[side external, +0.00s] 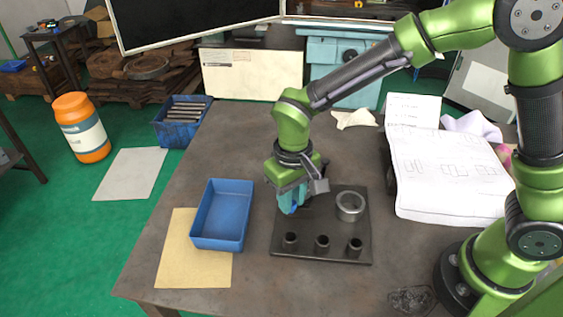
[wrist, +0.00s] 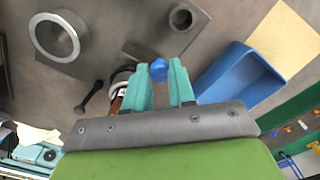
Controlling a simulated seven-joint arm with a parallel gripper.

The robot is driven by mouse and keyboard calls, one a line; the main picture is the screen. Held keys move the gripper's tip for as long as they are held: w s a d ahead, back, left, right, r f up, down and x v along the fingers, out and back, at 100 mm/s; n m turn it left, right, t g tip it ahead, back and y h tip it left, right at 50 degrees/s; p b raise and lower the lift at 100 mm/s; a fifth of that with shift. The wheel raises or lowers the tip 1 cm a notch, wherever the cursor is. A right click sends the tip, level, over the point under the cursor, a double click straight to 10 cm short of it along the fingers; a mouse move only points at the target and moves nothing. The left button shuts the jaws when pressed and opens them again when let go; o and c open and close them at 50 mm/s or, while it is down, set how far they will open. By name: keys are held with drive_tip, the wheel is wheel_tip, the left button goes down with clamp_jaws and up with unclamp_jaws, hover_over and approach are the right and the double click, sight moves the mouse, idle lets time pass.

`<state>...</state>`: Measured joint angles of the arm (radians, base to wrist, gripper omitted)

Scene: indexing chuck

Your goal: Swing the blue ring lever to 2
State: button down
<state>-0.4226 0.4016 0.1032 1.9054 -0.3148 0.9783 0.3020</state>
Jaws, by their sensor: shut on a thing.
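My gripper (side external: 290,202) points down over the left part of a dark base plate (side external: 330,193) in the side view. In the wrist view my gripper (wrist: 161,67) has its teal fingers on either side of a blue knob (wrist: 158,69), the visible part of the blue ring lever. It is shut on the knob; a bit of blue also shows at the fingertips in the side view. A round part with dark, white and orange areas (wrist: 120,88) and a black lever (wrist: 91,96) show left of the fingers, partly hidden. No number marks are readable.
A silver ring (side external: 350,206) and three short dark posts (side external: 322,242) stand on the plate. A blue tray (side external: 220,243) is close on the left, partly over tan paper (side external: 180,270). White papers (side external: 450,180) lie on the right. The front of the table is largely clear.

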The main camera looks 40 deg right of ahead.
drive_tip(key=n, duration=0.1)
drive_tip(key=s+d+n, duration=0.1)
drive_tip(key=n, duration=0.2)
drive_tip(key=shift+s+d, duration=0.25)
drive_tip(key=shift+s, duration=0.05)
drive_tip(key=shift+s+d+n, duration=0.25)
drive_tip(key=shift+d+n, duration=0.15)
drive_tip(key=shift+n, duration=0.7)
drive_tip(key=shift+s+d+n, duration=0.2)
drive_tip(key=shift+d+n, duration=0.2)
drive_tip(key=shift+n, duration=0.7)
drive_tip(key=c, duration=1.2)
unclamp_jaws()
wheel_tip(320, 180, up, 17)
